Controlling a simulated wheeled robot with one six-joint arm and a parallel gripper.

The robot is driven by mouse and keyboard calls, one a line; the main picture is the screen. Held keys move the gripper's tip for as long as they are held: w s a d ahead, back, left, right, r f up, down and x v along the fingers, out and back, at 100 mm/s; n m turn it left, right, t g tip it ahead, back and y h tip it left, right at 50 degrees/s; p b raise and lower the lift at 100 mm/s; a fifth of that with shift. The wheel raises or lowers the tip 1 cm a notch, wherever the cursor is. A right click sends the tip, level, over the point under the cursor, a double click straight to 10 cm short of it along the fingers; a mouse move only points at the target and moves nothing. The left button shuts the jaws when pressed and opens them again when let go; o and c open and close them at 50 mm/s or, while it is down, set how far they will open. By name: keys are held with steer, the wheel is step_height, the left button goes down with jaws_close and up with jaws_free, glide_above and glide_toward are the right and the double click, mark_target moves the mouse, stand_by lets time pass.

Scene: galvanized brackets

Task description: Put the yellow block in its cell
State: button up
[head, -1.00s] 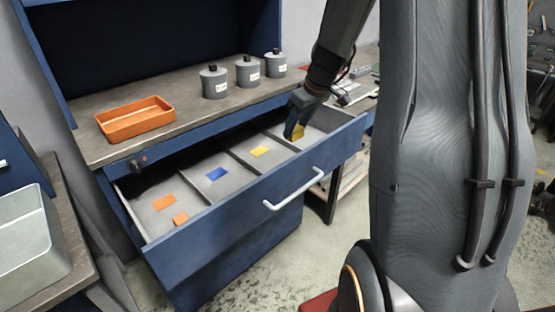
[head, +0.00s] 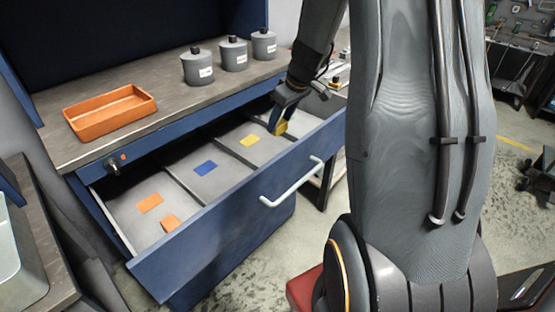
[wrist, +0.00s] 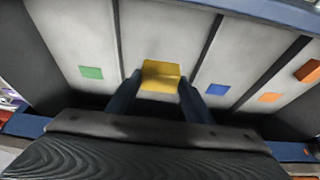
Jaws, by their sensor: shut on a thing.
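My gripper (head: 279,128) is shut on the yellow block (head: 282,127) and holds it over the open drawer (head: 225,228). In the head view the block shows to the right of the yellow patch (head: 250,141), by the divider on that cell's right. In the wrist view the block (wrist: 161,75) sits between the fingertips of my gripper (wrist: 157,88), framed by the two dividers of one cell. The green patch (wrist: 91,72) lies in the cell to its left, the blue patch (wrist: 217,89) to its right. The yellow patch is not visible there. The block's height above the floor is unclear.
The left cell holds an orange patch (head: 150,202) and an orange block (head: 171,222). The blue patch (head: 205,167) lies on a bare cell floor. An orange tray (head: 112,120) and lidded grey canisters (head: 233,54) stand on the worktop. The drawer's handle (head: 292,182) juts forward.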

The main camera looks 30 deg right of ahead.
step_height(320, 180, down, 10)
steer(key=shift+f, duration=0.3)
steer(key=shift+f, duration=0.2)
stand_by(0.4)
steer(key=o, duration=1.3)
steer(key=shift+c, duration=0.2)
steer(key=shift+r, duration=0.15)
steer(key=shift+r+p, duration=0.2)
steer(key=shift+p, duration=0.1)
steer(key=b+v, duration=0.1)
steer(key=v, duration=1)
steer(key=shift+r+b, duration=0.35)
steer(key=shift+b, duration=0.05)
steer(key=shift+s, duration=0.1)
